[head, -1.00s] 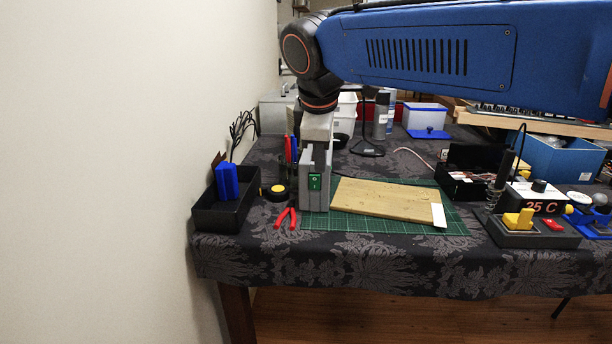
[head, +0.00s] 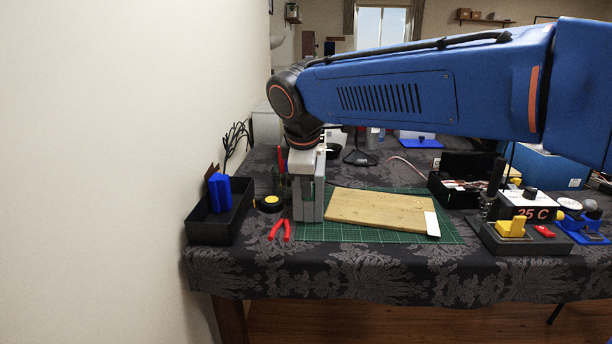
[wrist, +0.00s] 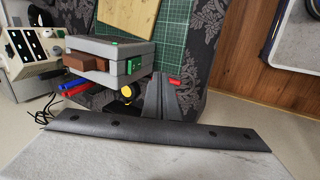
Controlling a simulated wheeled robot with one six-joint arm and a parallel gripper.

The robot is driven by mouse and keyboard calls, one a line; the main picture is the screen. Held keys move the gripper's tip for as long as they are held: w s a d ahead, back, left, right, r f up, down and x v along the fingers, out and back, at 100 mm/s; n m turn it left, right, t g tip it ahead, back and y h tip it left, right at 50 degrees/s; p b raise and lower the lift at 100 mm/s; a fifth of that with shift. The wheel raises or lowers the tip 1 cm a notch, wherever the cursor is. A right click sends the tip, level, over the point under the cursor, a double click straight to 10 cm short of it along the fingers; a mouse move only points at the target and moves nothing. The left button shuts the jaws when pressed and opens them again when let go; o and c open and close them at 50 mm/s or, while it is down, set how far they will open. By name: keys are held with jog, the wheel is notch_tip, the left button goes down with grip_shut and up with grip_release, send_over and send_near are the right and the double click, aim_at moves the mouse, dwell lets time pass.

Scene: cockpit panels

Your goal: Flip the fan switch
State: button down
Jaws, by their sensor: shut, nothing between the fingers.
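A grey box (wrist: 115,62) with a green switch (wrist: 133,68) on its end face shows in the wrist view. A brown block sits in an opening on the box's left side there. In the head view the box (head: 314,212) stands at the left of the green mat, partly behind my gripper (head: 303,192), and the switch is hidden. In the wrist view my shut, empty gripper (wrist: 160,76) points up just right of the switch end of the box. Whether the fingertips touch the switch, I cannot tell.
Red pliers (head: 279,229) lie left of the mat's front, and a yellow-centred tape roll (head: 269,203) sits behind them. A black tray (head: 218,221) with a blue block stands by the left wall. A wooden board (head: 380,208) lies on the mat. A 25 C station (head: 526,214) stands right.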

jog(key=w+f, duration=0.3)
jog(key=w, duration=0.2)
jog(key=shift+w+d, duration=0.25)
jog(key=shift+w, duration=0.05)
jog(key=shift+w+r, duration=0.1)
jog(key=shift+w, duration=0.15)
jog(key=shift+r, duration=0.15)
dwell(0.3)
jog(key=shift+r, duration=0.65)
